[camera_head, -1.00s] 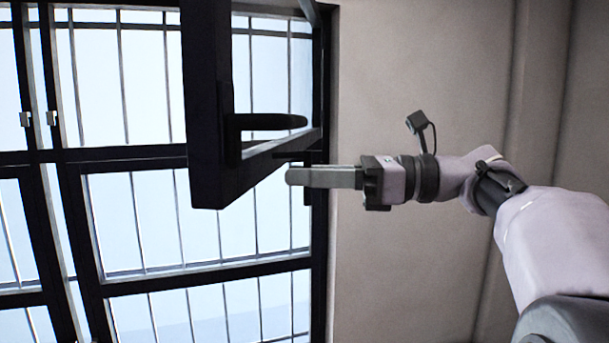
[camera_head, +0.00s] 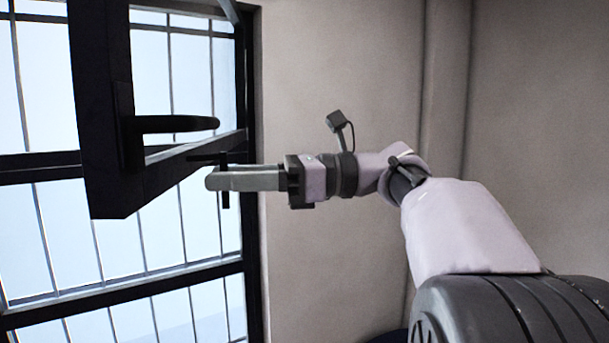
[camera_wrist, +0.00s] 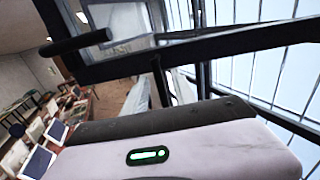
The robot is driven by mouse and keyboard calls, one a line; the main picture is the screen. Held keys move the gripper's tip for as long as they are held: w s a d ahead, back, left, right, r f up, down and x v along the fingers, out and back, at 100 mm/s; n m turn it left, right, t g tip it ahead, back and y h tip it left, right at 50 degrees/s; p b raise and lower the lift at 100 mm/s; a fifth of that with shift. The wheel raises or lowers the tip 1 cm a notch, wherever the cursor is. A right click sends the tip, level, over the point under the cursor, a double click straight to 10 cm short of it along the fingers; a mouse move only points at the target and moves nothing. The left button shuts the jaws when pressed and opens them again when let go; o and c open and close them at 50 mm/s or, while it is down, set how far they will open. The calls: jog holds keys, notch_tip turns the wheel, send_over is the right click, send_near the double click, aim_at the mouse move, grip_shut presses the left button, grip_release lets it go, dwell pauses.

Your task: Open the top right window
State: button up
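The top right window sash (camera_head: 103,120) has a dark frame and stands swung out from the window frame (camera_head: 250,215) in the head view. Its dark handle (camera_head: 175,124) points to the right. The sash frame (camera_wrist: 200,50) and the handle (camera_wrist: 75,46) also show in the wrist view. My gripper (camera_head: 212,180) is just below the handle and right of the sash's lower corner, pointing left. Its light grey fingers overlap in the head view, so their gap is hidden. Nothing shows held in it, and the handle is clear of it.
A plain beige wall (camera_head: 330,70) lies right of the window, behind my arm. Barred panes (camera_head: 120,235) sit below the open sash. In the wrist view, tables and chairs with white items (camera_wrist: 40,155) stand at the left.

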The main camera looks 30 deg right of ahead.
jog(key=b+v, duration=0.9)
jog(key=v, duration=0.7)
jog(key=shift+d, duration=0.25)
jog(key=shift+s, duration=0.1)
